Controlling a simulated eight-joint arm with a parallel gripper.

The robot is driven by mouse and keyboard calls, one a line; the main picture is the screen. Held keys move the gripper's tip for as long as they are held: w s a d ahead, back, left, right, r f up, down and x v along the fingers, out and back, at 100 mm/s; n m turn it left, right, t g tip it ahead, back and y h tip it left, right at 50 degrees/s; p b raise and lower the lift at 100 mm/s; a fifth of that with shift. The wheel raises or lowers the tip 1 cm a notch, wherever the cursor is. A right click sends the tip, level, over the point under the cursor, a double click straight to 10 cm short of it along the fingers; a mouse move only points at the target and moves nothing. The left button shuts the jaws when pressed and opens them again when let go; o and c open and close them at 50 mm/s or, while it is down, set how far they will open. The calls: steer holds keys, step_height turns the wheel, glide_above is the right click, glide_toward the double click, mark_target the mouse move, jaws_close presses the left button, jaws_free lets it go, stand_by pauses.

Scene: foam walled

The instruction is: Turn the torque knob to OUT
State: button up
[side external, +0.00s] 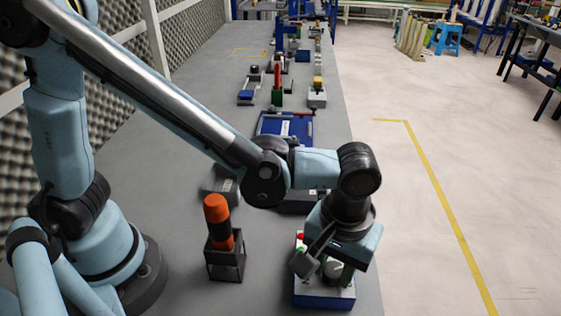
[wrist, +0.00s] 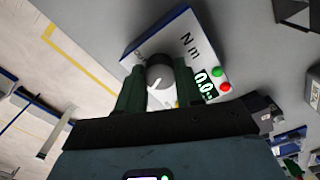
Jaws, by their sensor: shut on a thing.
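The torque box (side external: 325,297), blue with a light top, sits on the grey bench below my gripper. In the wrist view its top (wrist: 180,35) shows "N m", a small display (wrist: 205,84) reading about 0.0, a green button (wrist: 217,72) and a red button (wrist: 225,87). The round grey knob (wrist: 160,72) has a white mark toward its lower left in the wrist view. My gripper (wrist: 158,84) is shut on the knob, one dark green finger on each side. The lettering beside the knob is partly hidden and I cannot read OUT.
An orange and black tool stands upright in a dark holder (side external: 225,264) left of the box. A blue tray (side external: 285,126) and several small devices lie farther up the bench. The bench's right edge is close to the box; open floor lies beyond.

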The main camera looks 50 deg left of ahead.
mark_target(334, 269)
steer(key=m, duration=1.4)
steer(key=shift+m, duration=1.9)
steer(key=o, duration=1)
steer(key=shift+o, duration=0.2)
steer(key=shift+r, duration=0.1)
step_height(334, 269, up, 12)
